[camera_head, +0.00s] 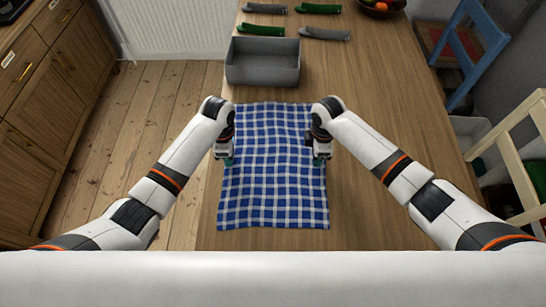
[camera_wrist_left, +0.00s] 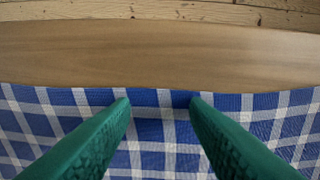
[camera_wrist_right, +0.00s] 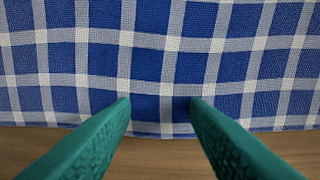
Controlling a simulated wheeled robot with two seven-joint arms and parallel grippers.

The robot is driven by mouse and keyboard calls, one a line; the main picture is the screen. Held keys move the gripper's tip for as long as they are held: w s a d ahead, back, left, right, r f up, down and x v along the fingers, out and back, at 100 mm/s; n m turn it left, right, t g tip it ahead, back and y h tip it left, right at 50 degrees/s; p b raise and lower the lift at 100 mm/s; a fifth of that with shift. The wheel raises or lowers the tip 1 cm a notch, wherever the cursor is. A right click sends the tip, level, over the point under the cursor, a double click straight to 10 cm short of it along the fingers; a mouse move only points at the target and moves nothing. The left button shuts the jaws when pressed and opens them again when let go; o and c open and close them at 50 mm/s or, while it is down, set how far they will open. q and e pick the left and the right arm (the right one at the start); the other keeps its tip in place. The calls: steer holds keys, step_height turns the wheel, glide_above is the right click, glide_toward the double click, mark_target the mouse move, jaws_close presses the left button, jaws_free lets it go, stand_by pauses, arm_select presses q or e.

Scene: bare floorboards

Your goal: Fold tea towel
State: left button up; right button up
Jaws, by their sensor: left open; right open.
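A blue and white checked tea towel (camera_head: 272,190) lies spread out flat on the wooden table, with slight ripples. My left gripper (camera_head: 228,161) is at the towel's left edge, pointing down. In the left wrist view its green fingers (camera_wrist_left: 160,100) are apart, with the towel's edge (camera_wrist_left: 150,97) at their tips. My right gripper (camera_head: 319,162) is at the towel's right edge. In the right wrist view its green fingers (camera_wrist_right: 160,102) are apart over the towel (camera_wrist_right: 150,60) near its edge. Whether the fingertips touch the cloth I cannot tell.
A grey open box (camera_head: 262,63) stands on the table (camera_head: 385,110) beyond the towel. Several green and grey utensil-like items (camera_head: 262,30) lie behind it. A fruit bowl (camera_head: 382,8) is at the far right. A blue chair (camera_head: 468,50) and pale wooden chair (camera_head: 515,165) stand right.

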arm_select(q)
steer(key=shift+f, duration=0.2)
arm_select(e)
steer(key=shift+f, duration=0.2)
arm_select(q)
steer(key=shift+r, duration=0.1)
steer(key=shift+c, duration=0.6)
arm_select(e)
steer(key=shift+r, duration=0.1)
steer(key=shift+c, duration=0.6)
arm_select(q)
jaws_close()
arm_select(e)
jaws_close()
arm_select(q)
steer(key=shift+r, duration=0.1)
arm_select(e)
steer(key=shift+r, duration=0.15)
